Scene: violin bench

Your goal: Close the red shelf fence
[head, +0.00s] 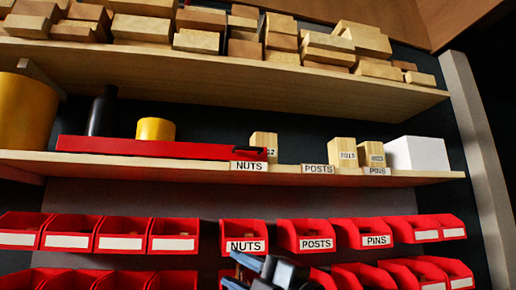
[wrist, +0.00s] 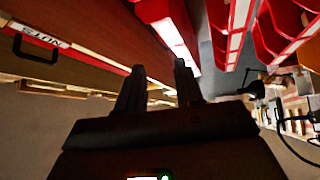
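The red shelf fence (head: 150,148) is a long low bar along the left part of the middle shelf's front (head: 215,172). Its right end is near the shelf's NUTS label (head: 249,166), with a small dark handle by it. The shelf front right of this label has no fence. In the wrist view, a black handle (wrist: 35,50) and an upside-down NUTS label (wrist: 41,37) show at upper left, beside a red strip. My gripper (wrist: 159,66) has its two dark fingers apart with nothing between them. In the head view it is partly visible at bottom centre (head: 262,268), below the shelf and in front of the bins.
Labelled wooden blocks (head: 343,152) and a white box (head: 417,154) stand on the right of the middle shelf. A yellow cylinder (head: 156,129) and a black bottle (head: 102,112) stand behind the fence. Red bins (head: 245,237) hang in rows below. Wood blocks fill the upper shelf (head: 220,72).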

